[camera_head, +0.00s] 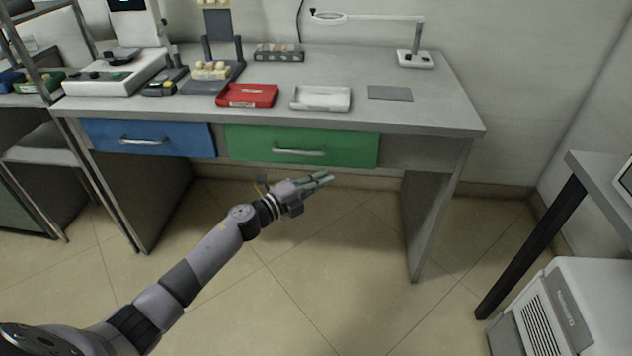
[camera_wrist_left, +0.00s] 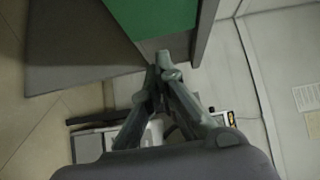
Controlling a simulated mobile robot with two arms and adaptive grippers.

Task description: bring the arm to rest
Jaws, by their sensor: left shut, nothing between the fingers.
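My left gripper (camera_head: 322,180) is shut and empty. In the head view it hangs in the air in front of the desk, a little below the green drawer (camera_head: 345,147), with its fingers pointing right. In the left wrist view my left gripper (camera_wrist_left: 160,72) shows its two fingers meeting at the tips, with nothing between them. The green drawer also shows at the top of that view (camera_wrist_left: 150,18). My left arm reaches in from the lower left. My right gripper is in neither view.
The desk (camera_head: 440,115) holds a red tray (camera_head: 247,96), a white tray (camera_head: 321,99), a grey mat (camera_head: 390,93) and a magnifier lamp (camera_head: 415,59). The blue drawer (camera_head: 150,138) looks closed. A white machine (camera_head: 560,310) stands at lower right. The floor between is clear.

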